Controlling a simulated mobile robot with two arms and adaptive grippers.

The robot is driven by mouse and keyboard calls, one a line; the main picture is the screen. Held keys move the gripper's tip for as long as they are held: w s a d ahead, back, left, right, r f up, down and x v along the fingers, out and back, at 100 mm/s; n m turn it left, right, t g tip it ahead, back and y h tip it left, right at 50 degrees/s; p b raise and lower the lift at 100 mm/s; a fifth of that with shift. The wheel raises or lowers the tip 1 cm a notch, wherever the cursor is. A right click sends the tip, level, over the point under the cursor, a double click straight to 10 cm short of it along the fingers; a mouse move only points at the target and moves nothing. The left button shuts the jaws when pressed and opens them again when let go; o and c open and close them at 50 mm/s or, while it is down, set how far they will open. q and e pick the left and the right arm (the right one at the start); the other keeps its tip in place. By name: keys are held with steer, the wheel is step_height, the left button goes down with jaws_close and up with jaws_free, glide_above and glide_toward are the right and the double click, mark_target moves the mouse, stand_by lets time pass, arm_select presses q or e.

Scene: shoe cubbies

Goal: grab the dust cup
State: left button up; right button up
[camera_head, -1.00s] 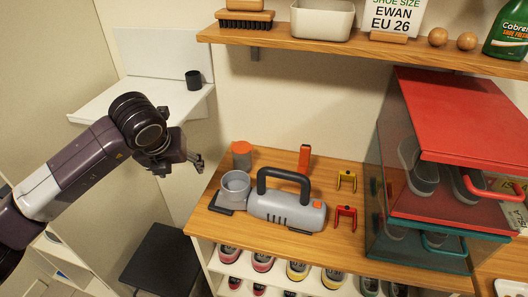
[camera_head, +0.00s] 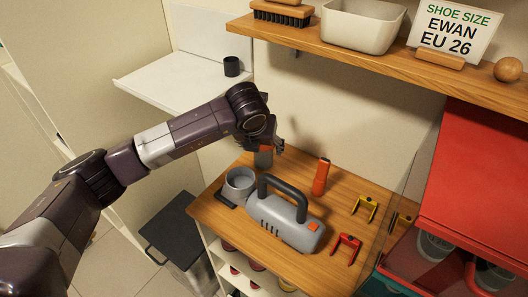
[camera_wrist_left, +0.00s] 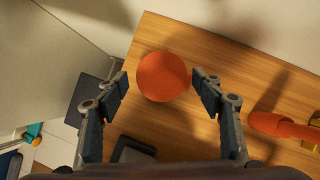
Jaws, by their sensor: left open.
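A grey canister (camera_head: 263,159) with a round orange top stands upright on the wooden counter, behind the handheld vacuum; it looks like the dust cup. In the left wrist view its orange top (camera_wrist_left: 162,72) is seen from above. My left gripper (camera_head: 272,146) is over it, open, one finger on each side of the top. I cannot tell whether the fingers touch it, and in the head view the gripper hides the upper part. The grey vacuum (camera_head: 285,222) with a black handle lies in front, its open round grey end (camera_head: 240,182) at the left.
An orange upright piece (camera_head: 321,176) stands right of the canister. A yellow clip (camera_head: 364,208) and a red clip (camera_head: 346,246) lie further right. A wooden shelf (camera_head: 400,54) hangs above; a white side shelf (camera_head: 180,88) holds a black cup (camera_head: 231,66).

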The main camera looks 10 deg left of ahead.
arm_select(q)
steer(key=shift+d+x, duration=0.2)
steer(key=shift+x, duration=0.9)
steer(key=shift+a, duration=0.1)
steer(key=c, duration=1.3)
steer(key=shift+r, duration=0.5)
step_height(320, 180, up, 9)
steer(key=shift+r+b, duration=0.1)
steer(key=shift+b, duration=1.1)
arm_select(e)
steer(key=shift+w+d+f, duration=0.2)
steer(key=shift+d+f, duration=0.25)
steer(key=shift+d, duration=0.1)
steer(key=shift+w+d+f, duration=0.2)
steer(key=shift+d+f, duration=0.25)
steer(key=shift+d, duration=0.1)
